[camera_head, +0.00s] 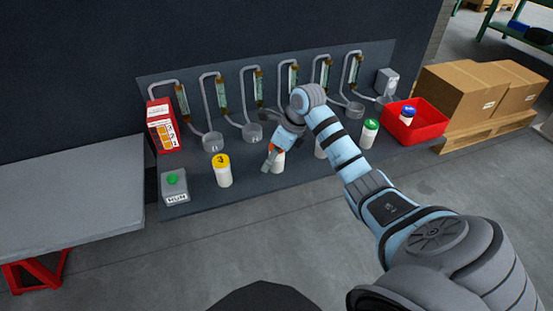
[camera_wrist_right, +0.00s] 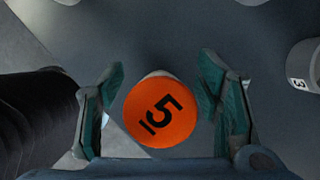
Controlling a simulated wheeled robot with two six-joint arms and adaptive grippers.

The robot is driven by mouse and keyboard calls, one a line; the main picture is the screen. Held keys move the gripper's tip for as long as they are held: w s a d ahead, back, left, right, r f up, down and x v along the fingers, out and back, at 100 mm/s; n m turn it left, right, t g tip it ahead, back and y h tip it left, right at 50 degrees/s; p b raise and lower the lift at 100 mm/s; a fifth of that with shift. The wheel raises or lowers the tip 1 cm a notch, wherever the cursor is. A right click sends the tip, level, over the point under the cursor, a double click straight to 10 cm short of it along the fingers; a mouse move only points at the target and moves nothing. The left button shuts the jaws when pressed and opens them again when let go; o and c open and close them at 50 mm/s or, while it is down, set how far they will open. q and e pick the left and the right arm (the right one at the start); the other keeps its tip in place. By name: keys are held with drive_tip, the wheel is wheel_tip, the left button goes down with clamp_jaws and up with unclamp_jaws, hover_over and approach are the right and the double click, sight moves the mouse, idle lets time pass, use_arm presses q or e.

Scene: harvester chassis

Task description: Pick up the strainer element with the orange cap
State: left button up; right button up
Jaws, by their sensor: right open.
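The strainer element with the orange cap (camera_wrist_right: 162,110) is seen from above in the right wrist view, with a black 5 on its cap. My right gripper (camera_wrist_right: 160,82) is open, with one finger on each side of the cap. Small gaps show between the fingers and the cap. In the head view, the white body of this strainer (camera_head: 278,164) stands on the grey bench, its cap largely hidden by my right gripper (camera_head: 272,157). My left gripper is not in view.
A yellow-capped strainer (camera_head: 222,170) stands to the left, and a green-capped one (camera_head: 369,133) to the right. Another white strainer (camera_head: 320,149) is partly behind my arm. Cups and pipes (camera_head: 212,142) line the back. A red bin (camera_head: 428,122) holds a blue-capped strainer (camera_head: 408,113).

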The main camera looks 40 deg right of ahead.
drive_tip(key=shift+w+f, duration=0.15)
drive_tip(key=c, duration=1.3)
drive_tip(key=shift+c, duration=0.2)
